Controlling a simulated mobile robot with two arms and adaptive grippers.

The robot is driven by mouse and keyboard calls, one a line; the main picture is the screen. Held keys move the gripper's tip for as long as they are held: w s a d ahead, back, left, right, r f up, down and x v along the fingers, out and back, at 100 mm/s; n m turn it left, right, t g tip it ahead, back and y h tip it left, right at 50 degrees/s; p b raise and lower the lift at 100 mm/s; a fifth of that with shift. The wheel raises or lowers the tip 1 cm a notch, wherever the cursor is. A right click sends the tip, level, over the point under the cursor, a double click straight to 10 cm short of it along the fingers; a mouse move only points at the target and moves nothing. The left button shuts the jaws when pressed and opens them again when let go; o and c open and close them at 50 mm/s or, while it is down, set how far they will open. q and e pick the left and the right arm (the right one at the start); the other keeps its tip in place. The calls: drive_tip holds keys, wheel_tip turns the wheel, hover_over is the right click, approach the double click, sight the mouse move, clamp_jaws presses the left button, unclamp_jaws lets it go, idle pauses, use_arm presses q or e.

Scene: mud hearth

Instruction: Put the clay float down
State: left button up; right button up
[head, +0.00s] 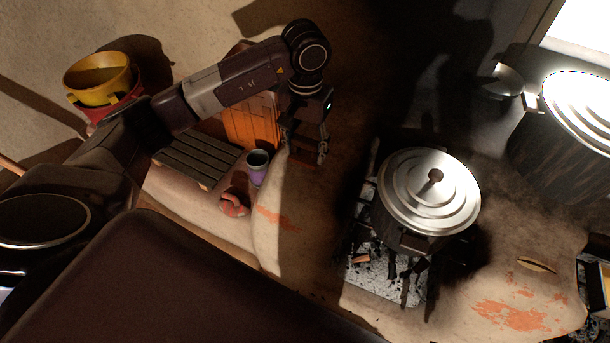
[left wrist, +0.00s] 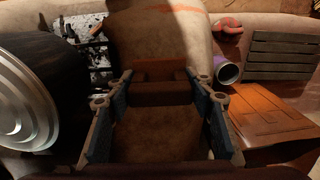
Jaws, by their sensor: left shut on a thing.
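My left gripper (head: 310,152) hangs fingers-down over the mud ledge (head: 283,232), left of the lidded pot on the hearth. In the left wrist view its two fingers (left wrist: 160,100) are shut on the clay float, a reddish-brown block (left wrist: 160,92) between the fingertips. A smooth brown mud surface lies beyond and below the float. I cannot tell whether the float touches it. In the head view the float is hidden or lost in the dark around the fingers. My right gripper is not in view.
A pot (head: 428,192) with a silver lid stands on the hearth. A purple cup (head: 257,170), a reddish curved piece (head: 234,204), a slatted rack (head: 197,158) and an orange board (head: 250,122) are left of the gripper. A bigger pot (head: 560,135) stands right.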

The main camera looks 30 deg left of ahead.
use_arm(q)
wheel_tip(320, 180, down, 11)
drive_tip(key=shift+f+b, duration=0.1)
drive_tip(key=shift+b, duration=0.4)
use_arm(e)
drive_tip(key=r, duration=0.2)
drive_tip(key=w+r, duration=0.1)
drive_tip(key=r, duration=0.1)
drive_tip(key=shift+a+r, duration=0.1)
use_arm(q)
drive_tip(key=o, duration=1)
wheel_tip(320, 180, up, 12)
drive_tip(key=shift+r+p, duration=0.1)
drive_tip(key=shift+p, duration=0.55)
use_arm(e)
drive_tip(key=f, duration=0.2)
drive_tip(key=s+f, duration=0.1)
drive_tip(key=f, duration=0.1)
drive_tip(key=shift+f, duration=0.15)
